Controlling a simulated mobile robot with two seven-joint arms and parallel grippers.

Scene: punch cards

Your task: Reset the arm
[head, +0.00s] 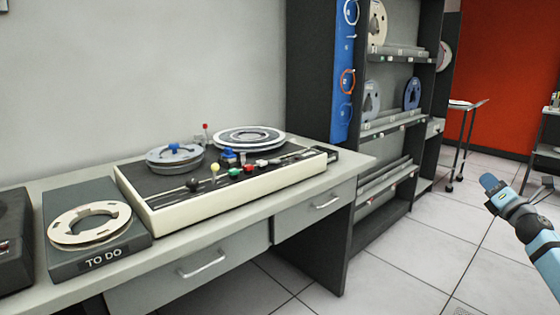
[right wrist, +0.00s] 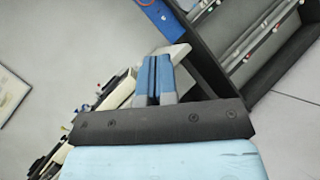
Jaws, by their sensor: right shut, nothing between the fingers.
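My right gripper (head: 490,187) is at the right of the head view, raised over the open floor and clear of the desk and shelves. Its blue fingertips also show in the right wrist view (right wrist: 154,78), pressed together with nothing between them. My light blue right arm comes in from the right edge. My left gripper is not in view.
A desk (head: 340,172) along the wall carries a tape machine (head: 170,215) with reels and coloured knobs, and a "TO DO" tray (head: 125,243) with a cream reel (head: 60,234). A dark shelf rack (head: 350,205) holds more reels. A wheeled stand (head: 470,105) is farther back. The tiled floor is free.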

